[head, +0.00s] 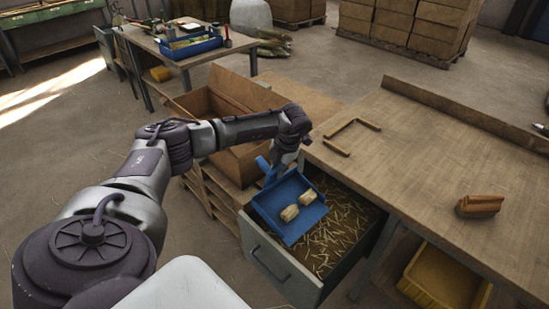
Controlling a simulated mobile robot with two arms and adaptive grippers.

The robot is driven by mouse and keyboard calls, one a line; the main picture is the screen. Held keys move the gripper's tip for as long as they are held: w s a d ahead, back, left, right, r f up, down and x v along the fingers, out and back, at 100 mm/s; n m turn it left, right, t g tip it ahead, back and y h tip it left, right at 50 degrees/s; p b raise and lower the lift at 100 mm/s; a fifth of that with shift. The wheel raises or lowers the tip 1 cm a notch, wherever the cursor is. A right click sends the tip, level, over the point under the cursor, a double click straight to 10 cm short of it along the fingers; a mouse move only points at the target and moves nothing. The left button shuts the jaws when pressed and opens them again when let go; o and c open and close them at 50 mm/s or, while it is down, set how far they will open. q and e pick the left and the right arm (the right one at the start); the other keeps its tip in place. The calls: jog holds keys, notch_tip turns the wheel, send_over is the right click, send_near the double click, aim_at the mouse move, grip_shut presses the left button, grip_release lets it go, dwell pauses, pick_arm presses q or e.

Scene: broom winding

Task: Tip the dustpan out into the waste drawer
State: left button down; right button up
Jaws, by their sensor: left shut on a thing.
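A blue dustpan (284,219) is held over the open waste drawer (273,263), which slides out from under the workbench. Two pale tan bundles (298,206) lie on the dustpan's pan. The pan appears tilted, with its wide edge toward the front of the drawer. My left gripper (279,160) is shut on the dustpan at its handle end, just beyond the pan. The fingertips are mostly hidden by the wrist and handle. Loose straw (346,223) covers the drawer's bottom. My right gripper is not in view.
A large open cardboard box (210,103) on a pallet stands behind the drawer. A second table (170,65) is further back.

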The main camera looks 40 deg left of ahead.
pick_arm(q)
jog(key=shift+d+r+y+p, duration=1.75)
jog(key=shift+d+y, duration=0.95)
jog(key=shift+d, duration=0.6)
jog(key=shift+a+r+h+p, duration=0.1)
jog(key=shift+a+r+h, duration=0.3)
jog(key=shift+a, duration=0.85)
jog(key=shift+a+r+h+p, duration=0.15)
jog(key=shift+a+r+h, duration=0.3)
jog(key=shift+a, duration=0.85)
jog(key=shift+a+r+h+p, duration=0.1)
jog(key=shift+a+r+h, duration=0.3)
jog(key=shift+a, duration=0.85)
jog(key=a+h, duration=0.2)
jog(key=a+r+h+b, duration=0.1)
jog(key=h, duration=0.1)
jog(key=a+r+h, duration=0.1)
jog(key=a+h, duration=0.1)
jog(key=shift+w+a+b, duration=0.3)
